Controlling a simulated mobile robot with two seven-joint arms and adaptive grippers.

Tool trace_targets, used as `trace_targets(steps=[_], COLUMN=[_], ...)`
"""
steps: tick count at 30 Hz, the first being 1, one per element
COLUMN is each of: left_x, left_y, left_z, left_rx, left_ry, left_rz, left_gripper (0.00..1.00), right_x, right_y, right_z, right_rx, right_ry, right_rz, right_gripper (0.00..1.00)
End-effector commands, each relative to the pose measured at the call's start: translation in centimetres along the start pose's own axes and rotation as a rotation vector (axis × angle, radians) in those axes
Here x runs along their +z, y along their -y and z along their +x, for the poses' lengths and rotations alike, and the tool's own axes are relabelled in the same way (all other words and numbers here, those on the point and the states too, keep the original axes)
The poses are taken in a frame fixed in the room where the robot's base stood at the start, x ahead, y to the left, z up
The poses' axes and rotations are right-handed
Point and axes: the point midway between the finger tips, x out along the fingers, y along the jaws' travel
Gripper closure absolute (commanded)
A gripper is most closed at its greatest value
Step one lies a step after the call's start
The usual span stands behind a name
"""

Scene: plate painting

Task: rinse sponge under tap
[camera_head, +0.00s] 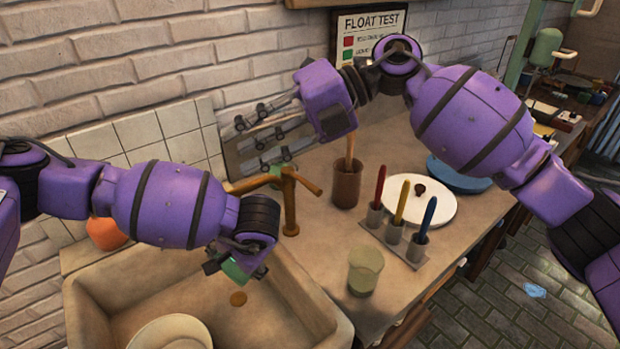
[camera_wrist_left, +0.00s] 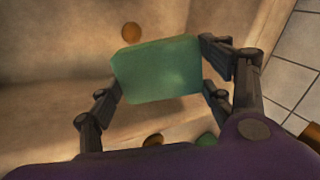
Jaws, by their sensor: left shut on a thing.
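My left gripper (camera_head: 232,266) is shut on a green sponge (camera_head: 240,270) above the sink basin (camera_head: 318,305). In the left wrist view the sponge (camera_wrist_left: 158,70) is a pale green block between the fingers of the left gripper (camera_wrist_left: 160,85). The bronze tap (camera_head: 289,205) stands behind the sink, its spout pointing left. In the head view the sponge is below the spout; whether it is directly under it I cannot tell. No running water shows. My right gripper (camera_head: 262,135) is open with fingers spread, behind and above the tap, near the wall.
A pale plate (camera_head: 172,333) lies in the sink near the round drain (camera_head: 238,298). On the counter are a brown cup (camera_head: 346,188), a brush holder (camera_head: 398,245), a white lid (camera_head: 428,203) and a glass (camera_head: 365,270). An orange round object (camera_head: 106,233) sits behind the sink.

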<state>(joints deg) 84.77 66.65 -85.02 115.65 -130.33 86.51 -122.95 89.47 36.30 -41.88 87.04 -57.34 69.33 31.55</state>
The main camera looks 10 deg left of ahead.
Motion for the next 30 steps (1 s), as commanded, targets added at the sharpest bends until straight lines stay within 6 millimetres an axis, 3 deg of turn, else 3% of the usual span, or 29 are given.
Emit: trace_targets(steps=[2,8,15,19,23,30], left_x=[0.0,0.0,0.0,0.0,0.0,0.0], left_y=[0.0,0.0,0.0,0.0,0.0,0.0], left_z=[0.0,0.0,0.0,0.0,0.0,0.0], left_rx=[0.000,0.000,0.000,0.000,0.000,0.000], left_ry=[0.000,0.000,0.000,0.000,0.000,0.000], left_rz=[0.000,0.000,0.000,0.000,0.000,0.000], left_gripper=[0.48,0.48,0.48,0.48,0.48,0.48], right_x=[0.8,2.3,4.2,4.8,4.9,4.7], right_y=[0.2,3.6,6.1,6.3,7.1,11.3], right_z=[-0.6,-1.6,-5.2,-6.6,-6.8,-5.8], right_rx=[-0.166,-0.650,-1.155,-1.282,-1.318,-1.314], right_ry=[-0.032,-0.148,-0.260,-0.283,-0.291,-0.293], right_rz=[-0.062,-0.204,-0.311,-0.327,-0.330,-0.329], right_gripper=[0.70,0.70,0.70,0.70,0.70,0.70])
